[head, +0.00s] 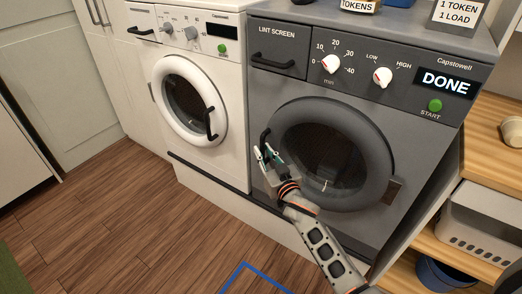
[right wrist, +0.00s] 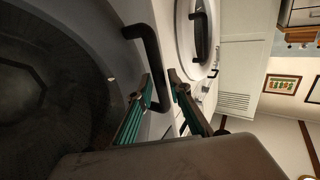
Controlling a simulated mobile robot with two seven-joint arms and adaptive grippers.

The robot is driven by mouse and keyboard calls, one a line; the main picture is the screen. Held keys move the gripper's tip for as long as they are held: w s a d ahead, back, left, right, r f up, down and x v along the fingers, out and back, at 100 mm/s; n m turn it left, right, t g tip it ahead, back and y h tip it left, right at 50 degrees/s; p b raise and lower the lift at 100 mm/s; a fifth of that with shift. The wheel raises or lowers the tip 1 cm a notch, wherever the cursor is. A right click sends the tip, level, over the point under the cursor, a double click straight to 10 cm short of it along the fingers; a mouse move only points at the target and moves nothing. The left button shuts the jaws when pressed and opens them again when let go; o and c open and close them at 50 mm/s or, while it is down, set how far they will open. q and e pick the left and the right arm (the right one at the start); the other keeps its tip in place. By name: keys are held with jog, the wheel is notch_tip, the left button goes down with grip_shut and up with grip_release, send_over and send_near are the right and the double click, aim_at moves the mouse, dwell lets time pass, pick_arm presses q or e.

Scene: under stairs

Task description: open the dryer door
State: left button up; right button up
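The grey dryer (head: 262,92) stands at the right in the head view, its round dark-glass door (head: 335,150) shut. The door's black handle (head: 265,136) is on the door's left edge. It also shows in the right wrist view (right wrist: 144,40). My right gripper (head: 264,152) is at the handle's lower part and partly covers it. In the right wrist view its two green-padded fingers (right wrist: 161,76) are apart, and the handle bar appears to run between them. I cannot tell whether either finger touches it. My left gripper is not in view.
A white washer (head: 152,60) with a shut round door stands left of the dryer. A wooden shelf (head: 490,108) with a white basket (head: 470,222) and a blue bucket (head: 440,273) is at the right. The wooden floor (head: 130,215) in front is clear, with blue tape (head: 243,267).

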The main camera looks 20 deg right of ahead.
jog(key=shift+w, duration=0.75)
jog(key=shift+c, duration=0.4)
grip_shut()
